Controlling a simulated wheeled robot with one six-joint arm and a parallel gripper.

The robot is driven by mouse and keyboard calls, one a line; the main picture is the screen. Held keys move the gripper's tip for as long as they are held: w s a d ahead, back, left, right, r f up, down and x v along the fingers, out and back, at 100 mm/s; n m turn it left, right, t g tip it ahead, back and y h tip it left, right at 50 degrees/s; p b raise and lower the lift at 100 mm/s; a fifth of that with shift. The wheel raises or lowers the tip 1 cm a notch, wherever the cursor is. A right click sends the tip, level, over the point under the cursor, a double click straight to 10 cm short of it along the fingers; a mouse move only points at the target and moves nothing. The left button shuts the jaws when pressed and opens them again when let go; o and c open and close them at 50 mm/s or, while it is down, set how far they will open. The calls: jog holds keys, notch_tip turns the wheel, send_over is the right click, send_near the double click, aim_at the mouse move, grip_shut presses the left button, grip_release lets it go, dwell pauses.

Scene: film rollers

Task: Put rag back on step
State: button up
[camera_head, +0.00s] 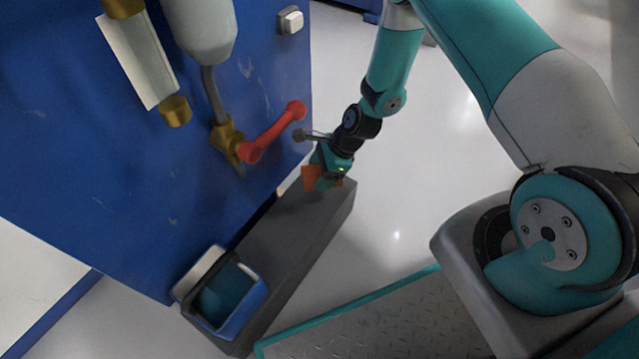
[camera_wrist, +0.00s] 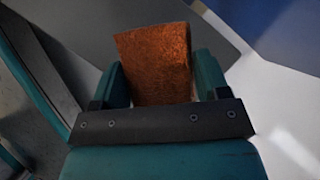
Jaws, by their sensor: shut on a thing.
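The rag (camera_head: 309,178) is a small orange-brown cloth at my gripper (camera_head: 325,180), above the far end of the grey step (camera_head: 285,236). The rag fills the space between the fingers in the wrist view (camera_wrist: 155,65), where my gripper (camera_wrist: 163,80) is shut on it. The step is a long dark grey block along the foot of the blue machine. I cannot tell whether the rag touches the step.
A blue and white bin (camera_head: 221,291) with teal contents stands on the near end of the step. The blue machine (camera_head: 130,170) carries a red handle (camera_head: 272,132) and a brass valve (camera_head: 227,140) left of my gripper. Pale floor (camera_head: 395,215) is open to the right.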

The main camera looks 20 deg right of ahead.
notch_tip(320, 180, down, 5)
jog(key=b, duration=0.3)
jog(key=shift+w+a+r+b, duration=0.1)
jog(key=shift+w+b, duration=0.05)
jog(key=shift+b, duration=0.15)
jog(key=shift+r, duration=0.1)
jog(key=o, duration=0.8)
